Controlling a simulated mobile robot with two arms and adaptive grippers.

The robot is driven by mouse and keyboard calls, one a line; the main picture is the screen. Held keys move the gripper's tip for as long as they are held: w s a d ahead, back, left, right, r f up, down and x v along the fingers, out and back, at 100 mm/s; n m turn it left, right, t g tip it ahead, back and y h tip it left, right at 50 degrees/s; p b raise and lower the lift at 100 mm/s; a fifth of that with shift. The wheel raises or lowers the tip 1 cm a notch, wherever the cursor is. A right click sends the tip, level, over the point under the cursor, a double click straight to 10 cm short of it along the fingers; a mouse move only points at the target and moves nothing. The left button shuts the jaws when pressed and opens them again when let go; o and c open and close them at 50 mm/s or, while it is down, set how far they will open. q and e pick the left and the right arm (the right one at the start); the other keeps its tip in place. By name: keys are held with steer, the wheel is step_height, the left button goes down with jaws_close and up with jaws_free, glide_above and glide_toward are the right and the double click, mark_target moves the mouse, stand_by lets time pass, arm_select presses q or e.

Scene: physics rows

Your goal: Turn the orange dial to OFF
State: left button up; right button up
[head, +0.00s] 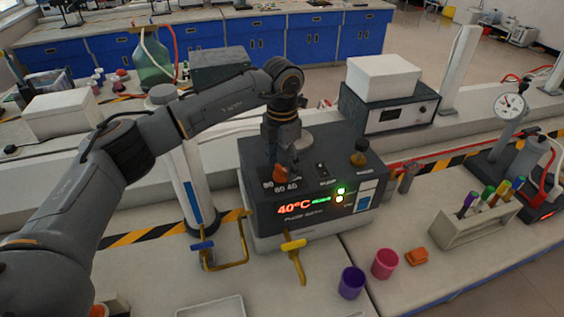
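The orange dial (281,174) sits on the top left of the dark control box (255,150). The numbers 80, 60 and 40 are printed in front of it. An OFF mark cannot be made out. The red display (293,208) on the box's front reads 40°C, with green lights beside it. My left gripper (284,163) points down right at the dial and covers its back part. Whether its fingers touch or hold the dial is hidden. My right gripper is not in view.
A dark knob (359,158) stands on the box's right side. Yellow pipes with a blue-handled valve (203,246) and a yellow valve (293,246) stand in front. Purple (351,282) and pink (385,264) cups and a tube rack (470,228) are to the right.

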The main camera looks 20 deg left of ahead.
arm_select(q)
steer(key=c, duration=0.9)
steer(key=shift+o, duration=0.2)
steer(key=n+b, duration=0.2)
steer(key=n, duration=0.2)
steer(key=shift+f+b, duration=0.1)
steer(key=shift+b, duration=0.25)
steer(key=shift+n+b, duration=0.9)
steer(key=shift+n, duration=1.5)
steer(key=shift+a, duration=0.1)
steer(key=o, duration=1.2)
